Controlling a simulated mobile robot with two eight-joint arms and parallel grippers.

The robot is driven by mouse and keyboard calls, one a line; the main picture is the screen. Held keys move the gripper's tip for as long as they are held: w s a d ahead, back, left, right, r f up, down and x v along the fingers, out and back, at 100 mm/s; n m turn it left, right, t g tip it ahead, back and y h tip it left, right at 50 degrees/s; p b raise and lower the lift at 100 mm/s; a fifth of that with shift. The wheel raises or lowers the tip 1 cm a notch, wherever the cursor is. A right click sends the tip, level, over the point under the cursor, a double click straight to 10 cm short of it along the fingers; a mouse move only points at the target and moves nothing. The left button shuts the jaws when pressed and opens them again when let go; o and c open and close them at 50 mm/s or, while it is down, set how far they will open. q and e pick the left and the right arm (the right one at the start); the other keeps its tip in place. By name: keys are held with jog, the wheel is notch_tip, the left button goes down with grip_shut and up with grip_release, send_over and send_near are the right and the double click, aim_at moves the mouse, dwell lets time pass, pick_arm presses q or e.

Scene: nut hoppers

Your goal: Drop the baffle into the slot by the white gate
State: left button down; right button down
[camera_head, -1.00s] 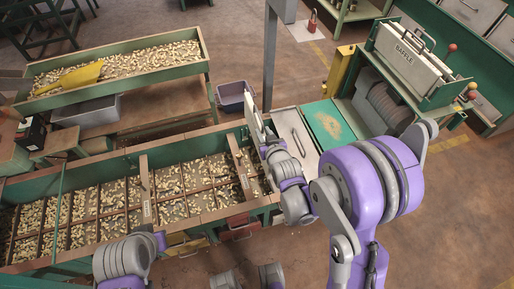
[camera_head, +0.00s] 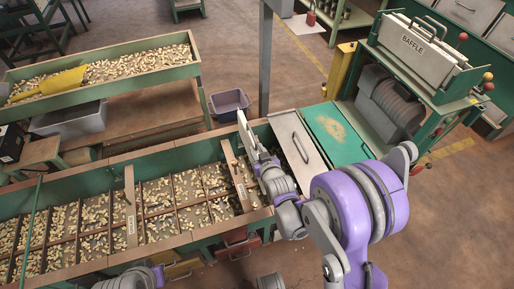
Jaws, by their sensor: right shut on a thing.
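My right gripper (camera_head: 250,142) is over the far right end of the long nut hopper (camera_head: 150,259). It is shut on a thin pale plate, the baffle (camera_head: 242,129), seen nearly edge-on and upright. My wrist hides its lower part, so I cannot tell whether it touches the hopper. A wooden crosspiece with a pale label (camera_head: 241,188) spans the hopper just left of my gripper. Another labelled crosspiece (camera_head: 131,215) is further left. I cannot make out which slot has the white gate. Only part of my left arm shows at the bottom edge; its gripper is out of view.
A pale lid with a handle (camera_head: 297,141) and a green panel (camera_head: 337,132) lie right of the hopper. A rack with plates marked BAFFLE (camera_head: 413,42) stands at upper right. A grey post (camera_head: 265,60) and purple bin (camera_head: 229,103) are behind. A second nut trough (camera_head: 150,76) is upper left.

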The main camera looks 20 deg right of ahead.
jog(key=shift+f+b, duration=0.3)
jog(key=shift+f, duration=0.45)
dwell(0.4)
jog(key=shift+f+b, duration=0.1)
jog(key=shift+b, duration=0.2)
jog(key=shift+f+b, duration=2.55)
jog(key=shift+f, duration=0.45)
